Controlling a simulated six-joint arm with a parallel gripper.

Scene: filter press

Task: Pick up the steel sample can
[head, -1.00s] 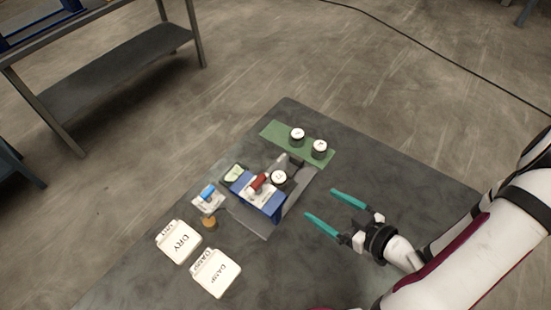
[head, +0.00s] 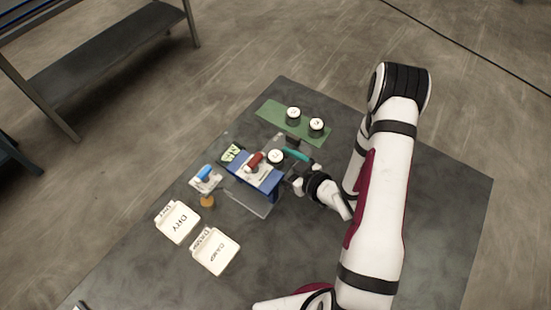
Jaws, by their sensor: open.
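Three dark cans with white tops stand upright. One can (head: 276,157) is beside the blue press; the other two, a left can (head: 293,116) and a right can (head: 316,126), are on a green mat (head: 273,113). I cannot tell from the picture which is the steel one. My gripper (head: 287,166) is open and low at the right of the press-side can. One teal finger shows just right of that can; the other finger is mostly hidden. I cannot tell whether the fingers touch it.
The blue press (head: 258,179) with a red handle is left of my gripper. A white block with a blue handle (head: 204,176), a brass piece (head: 207,201), a DRY tray (head: 178,223) and a DAMP tray (head: 215,251) are farther left. The table's right side (head: 450,210) is clear.

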